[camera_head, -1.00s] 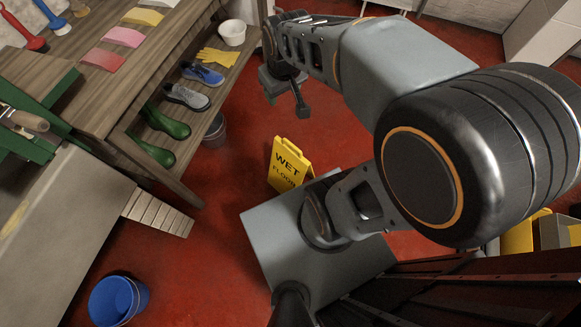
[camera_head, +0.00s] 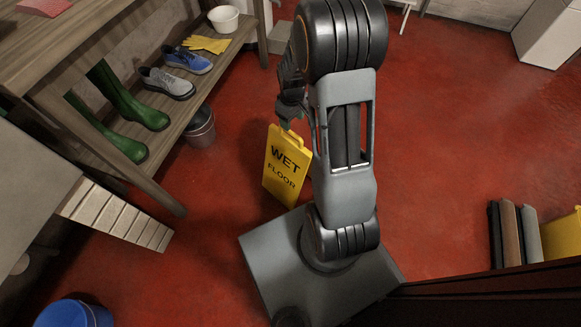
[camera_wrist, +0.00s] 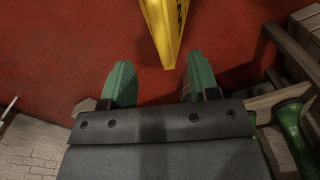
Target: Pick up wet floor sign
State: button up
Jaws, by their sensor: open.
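The yellow wet floor sign (camera_head: 284,170) stands upright on the red floor, just left of my arm in the head view. In the wrist view the sign (camera_wrist: 166,28) shows as a narrow yellow wedge at the top, its end between and just beyond my fingertips. My gripper (camera_wrist: 160,78) is open, with its two green fingers apart and nothing between them that I can see. In the head view my gripper (camera_head: 289,112) is partly hidden by my arm and hangs close above the sign's top handle. Whether it touches the handle is unclear.
A blue bucket (camera_head: 72,314) is at bottom left. Floor to the right is largely clear.

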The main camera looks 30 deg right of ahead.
jog(key=b, duration=0.2)
send_over(291, 139)
jog(key=f, duration=0.4)
jog(key=shift+s+f, duration=0.25)
jog(key=shift+f, duration=0.1)
jog(key=shift+w+a+f+b, duration=0.1)
jog(key=shift+f+b, duration=0.6)
jog(key=shift+f, duration=0.65)
jog(key=shift+w+f+b, duration=0.1)
jog(key=shift+f+b, duration=0.6)
jog(key=shift+f, duration=0.6)
grip_shut()
jog(key=shift+r, duration=0.1)
